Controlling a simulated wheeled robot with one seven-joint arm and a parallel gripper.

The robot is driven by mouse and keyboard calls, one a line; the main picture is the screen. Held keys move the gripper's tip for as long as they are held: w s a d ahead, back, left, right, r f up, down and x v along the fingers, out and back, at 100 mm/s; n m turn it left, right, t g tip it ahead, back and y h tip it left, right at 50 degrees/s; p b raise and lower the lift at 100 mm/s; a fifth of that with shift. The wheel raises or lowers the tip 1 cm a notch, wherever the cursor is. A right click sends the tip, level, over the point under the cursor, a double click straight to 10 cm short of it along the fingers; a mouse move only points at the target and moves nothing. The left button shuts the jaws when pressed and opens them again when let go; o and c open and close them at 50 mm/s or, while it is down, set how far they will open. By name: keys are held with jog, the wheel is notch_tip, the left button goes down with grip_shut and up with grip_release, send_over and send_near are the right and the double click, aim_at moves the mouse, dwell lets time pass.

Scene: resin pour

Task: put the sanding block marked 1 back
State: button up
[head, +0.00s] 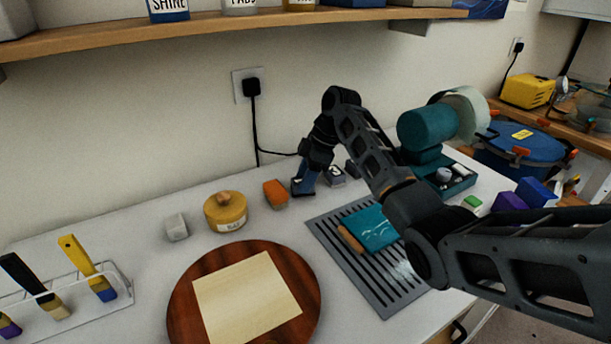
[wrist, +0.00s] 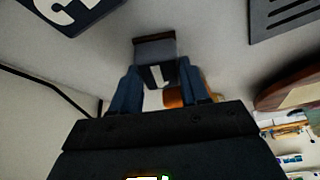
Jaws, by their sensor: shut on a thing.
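The sanding block marked 1 (wrist: 156,74) is dark with a grey edge and a white 1, seen in the wrist view between the two blue fingers of my gripper (wrist: 158,90). My gripper is shut on it. In the head view my gripper (head: 303,184) points down close to the counter near the wall, between an orange block and the block marked 3, and its fingers mostly hide the held block. I cannot tell whether the held block touches the counter. The block marked 3 (head: 336,176) stands just right; it also shows in the wrist view (wrist: 70,12).
The orange block (head: 276,193), a yellow jar (head: 225,211) and a pale block (head: 176,227) stand to the left. A slotted grey mat (head: 382,276) with a teal piece lies to the right. A round wooden board (head: 185,310) lies in front. A shelf (head: 150,32) runs above.

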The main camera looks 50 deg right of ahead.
jog(key=shift+f, duration=0.1)
jog(key=o, duration=0.9)
jog(key=v, duration=1.2)
